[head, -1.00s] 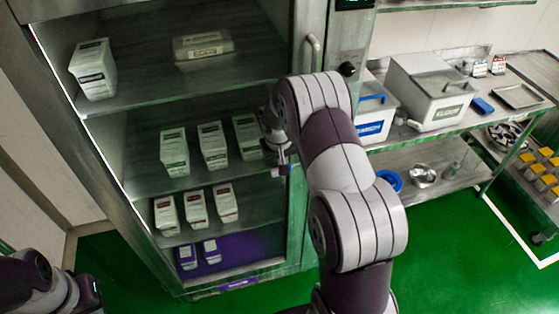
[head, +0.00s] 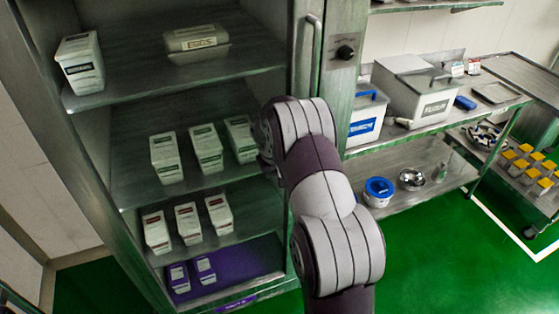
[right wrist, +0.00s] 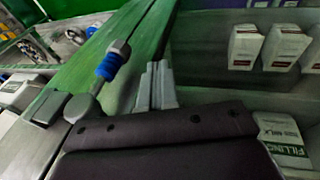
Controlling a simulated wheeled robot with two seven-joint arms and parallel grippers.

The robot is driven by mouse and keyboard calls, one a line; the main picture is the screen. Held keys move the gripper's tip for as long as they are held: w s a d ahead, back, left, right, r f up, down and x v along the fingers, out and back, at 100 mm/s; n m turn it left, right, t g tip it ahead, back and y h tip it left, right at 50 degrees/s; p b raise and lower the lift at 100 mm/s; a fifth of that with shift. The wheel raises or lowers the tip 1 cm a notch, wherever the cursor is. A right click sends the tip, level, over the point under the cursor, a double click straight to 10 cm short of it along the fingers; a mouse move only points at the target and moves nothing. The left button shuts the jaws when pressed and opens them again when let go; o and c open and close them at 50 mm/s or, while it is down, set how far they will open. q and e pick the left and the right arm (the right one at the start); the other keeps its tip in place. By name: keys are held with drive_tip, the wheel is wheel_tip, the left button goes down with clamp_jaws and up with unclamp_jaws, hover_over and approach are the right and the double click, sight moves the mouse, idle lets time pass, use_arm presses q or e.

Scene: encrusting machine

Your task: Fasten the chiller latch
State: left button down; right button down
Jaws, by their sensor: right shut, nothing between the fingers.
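The chiller is a tall steel cabinet (head: 338,75) with a vertical bar handle (head: 312,60) on its right side. Its lit shelves show in the head view; I cannot tell there whether the door is fully closed. In the right wrist view, a metal lever with a blue collar (right wrist: 108,68), which looks like the latch, sticks out beside grey blocks on the steel frame. My right gripper (right wrist: 157,85) is shut and empty, just right of the lever and apart from it in the picture. My right arm hides this gripper and the latch in the head view. My left gripper is out of view.
White labelled cartons (head: 205,148) stand on the chiller shelves. Right of the chiller is a steel table (head: 430,110) with white bins, and a blue-rimmed tub (head: 378,192) on its lower shelf. Green floor (head: 440,260) is clear at the front right.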

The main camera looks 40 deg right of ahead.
drive_tip(key=shift+h, duration=0.8)
drive_tip(key=d+f+b, duration=0.1)
drive_tip(key=b, duration=0.2)
drive_tip(key=d+f+b, duration=0.2)
drive_tip(key=b, duration=0.1)
drive_tip(key=shift+s+d+f, duration=0.15)
drive_tip(key=shift+s+f, duration=0.1)
drive_tip(key=shift+s, duration=0.1)
